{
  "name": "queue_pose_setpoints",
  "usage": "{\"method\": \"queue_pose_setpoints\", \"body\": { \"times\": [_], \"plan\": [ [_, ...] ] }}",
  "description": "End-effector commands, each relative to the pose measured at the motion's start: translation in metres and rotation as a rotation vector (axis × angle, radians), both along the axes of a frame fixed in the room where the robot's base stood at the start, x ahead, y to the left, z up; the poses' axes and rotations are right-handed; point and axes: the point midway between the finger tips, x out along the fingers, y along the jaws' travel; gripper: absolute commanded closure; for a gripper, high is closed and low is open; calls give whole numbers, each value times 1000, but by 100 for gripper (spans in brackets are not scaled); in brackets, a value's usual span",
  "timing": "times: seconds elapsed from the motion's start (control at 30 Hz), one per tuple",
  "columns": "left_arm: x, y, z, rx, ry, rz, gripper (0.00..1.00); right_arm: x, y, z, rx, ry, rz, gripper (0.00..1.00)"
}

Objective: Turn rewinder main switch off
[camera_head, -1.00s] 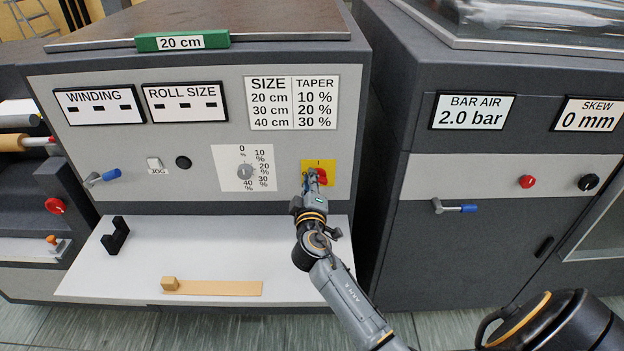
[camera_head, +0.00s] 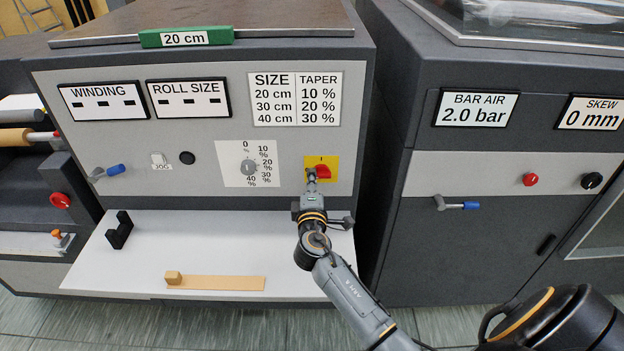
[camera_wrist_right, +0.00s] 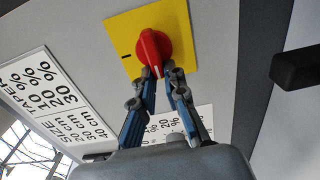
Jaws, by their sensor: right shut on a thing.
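The rewinder main switch (camera_head: 323,171) is a red rotary knob on a yellow plate (camera_head: 333,160) with a black mark at its top. It sits at the lower right of the grey panel. My right gripper (camera_head: 312,177) reaches it from below and is shut on the knob's handle. In the right wrist view the red knob (camera_wrist_right: 153,46) shows large, and the fingertips (camera_wrist_right: 164,73) are around the handle's lower end. The black mark is at the plate's left there; the handle does not point at it. My left gripper is not in view.
A dial (camera_head: 249,167) with percent marks is left of the switch. A white shelf (camera_head: 210,240) juts out below, carrying a black bracket (camera_head: 119,230) and a wooden piece (camera_head: 215,282). A second cabinet (camera_head: 480,250) stands at right, with a blue-handled lever (camera_head: 470,206).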

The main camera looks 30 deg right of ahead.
Motion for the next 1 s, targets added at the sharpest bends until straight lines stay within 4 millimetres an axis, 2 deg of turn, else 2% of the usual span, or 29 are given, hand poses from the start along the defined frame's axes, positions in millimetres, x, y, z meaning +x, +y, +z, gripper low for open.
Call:
{"method": "queue_pose_setpoints", "body": {
  "times": [0.03,0.3,0.33,0.43,0.77,0.87,1.0],
  "plan": [
    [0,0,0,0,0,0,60,2,-2,8,-10,-12,-2,100],
    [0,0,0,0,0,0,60,2,-3,8,-8,-13,-2,100],
    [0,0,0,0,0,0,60,2,-3,8,-8,-13,-2,84],
    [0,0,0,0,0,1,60,2,-3,8,-7,-12,-2,65],
    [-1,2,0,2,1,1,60,0,-1,3,-2,-6,-2,65],
    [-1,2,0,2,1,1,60,-7,4,1,-1,-3,-1,65],
    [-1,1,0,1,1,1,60,-27,16,1,2,-2,0,65]
  ]
}}
